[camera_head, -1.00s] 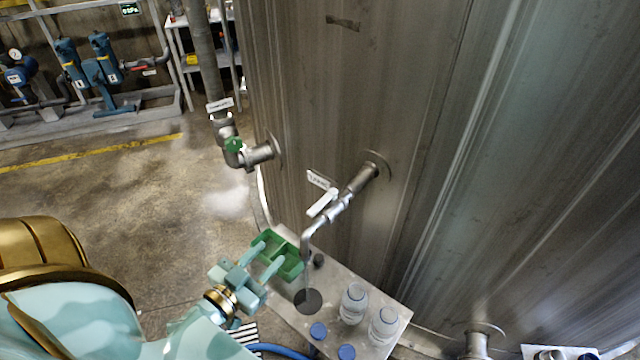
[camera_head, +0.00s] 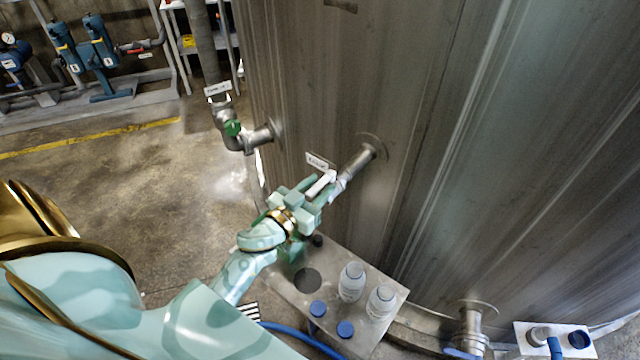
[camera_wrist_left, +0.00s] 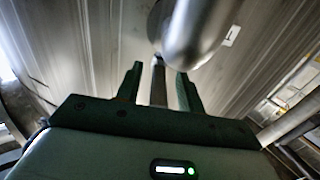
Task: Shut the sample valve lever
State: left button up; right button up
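The sample valve lever (camera_head: 321,185) is a pale handle on the metal tap pipe (camera_head: 358,163) that comes out of the large steel tank. My left gripper (camera_head: 312,190) is up at the lever, with its fingers on either side of it. In the left wrist view the lever (camera_wrist_left: 158,82) stands as a narrow bar between the two fingers, with gaps showing on both sides, so the gripper (camera_wrist_left: 159,82) looks open around it. The rounded metal pipe (camera_wrist_left: 200,32) is just beyond the fingertips. The tap's spout is hidden behind my gripper. My right gripper is not in view.
A small tag (camera_head: 319,161) is just above the lever. The tank wall (camera_head: 440,120) closes off the right.

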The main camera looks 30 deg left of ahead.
pick_arm(q)
jog(key=shift+w, duration=0.55)
jog(key=shift+d, duration=0.1)
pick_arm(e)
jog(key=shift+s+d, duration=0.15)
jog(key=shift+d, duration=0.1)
pick_arm(q)
jog(key=shift+c, duration=0.4)
grip_shut()
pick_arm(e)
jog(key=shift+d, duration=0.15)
